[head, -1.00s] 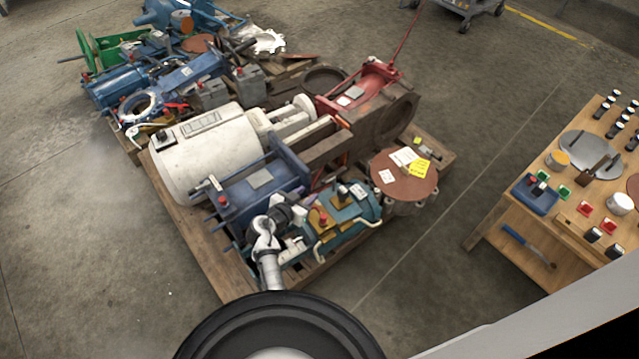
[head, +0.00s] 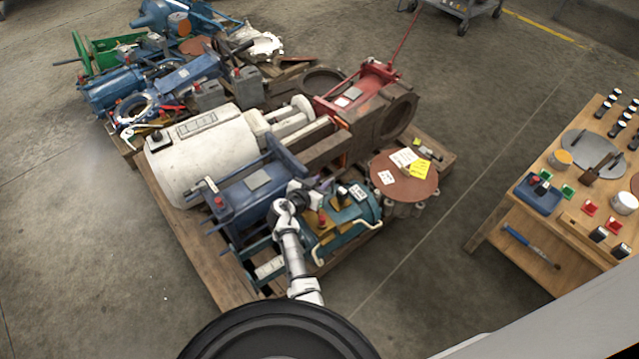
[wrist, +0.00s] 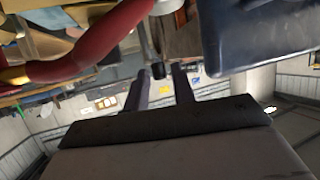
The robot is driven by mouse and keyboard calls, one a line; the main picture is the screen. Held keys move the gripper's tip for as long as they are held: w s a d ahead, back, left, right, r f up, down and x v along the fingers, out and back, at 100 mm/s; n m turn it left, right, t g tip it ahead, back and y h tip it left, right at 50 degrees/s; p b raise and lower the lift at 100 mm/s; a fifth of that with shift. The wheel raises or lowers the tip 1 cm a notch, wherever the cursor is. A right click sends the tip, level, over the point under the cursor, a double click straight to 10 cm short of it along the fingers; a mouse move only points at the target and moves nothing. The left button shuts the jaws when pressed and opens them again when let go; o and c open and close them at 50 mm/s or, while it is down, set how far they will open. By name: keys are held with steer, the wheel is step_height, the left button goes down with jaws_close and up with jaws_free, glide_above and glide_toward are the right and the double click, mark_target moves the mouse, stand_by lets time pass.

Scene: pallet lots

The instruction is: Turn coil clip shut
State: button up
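The teal machine (head: 345,238) sits at the near side of the pallet, with yellow-orange parts and a red knob on top. I cannot make out for certain which part is the coil clip. My gripper (wrist: 160,74) is open in the wrist view, its two dark fingers apart. A thin rod with a black end (wrist: 158,70) shows between the fingertips; I cannot tell whether it touches them. A red curved bar (wrist: 85,62) crosses at upper left. In the head view my arm reaches over the teal machine's left part and its end is hard to make out.
A dark blue block (wrist: 255,40) stands close on the right in the wrist view. In the head view, a blue machine (head: 250,190), a white cylinder (head: 195,155) and a red-topped housing (head: 375,90) crowd the pallet. A wooden workbench (head: 520,215) stands right, across clear floor.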

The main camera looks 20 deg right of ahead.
jaws_close()
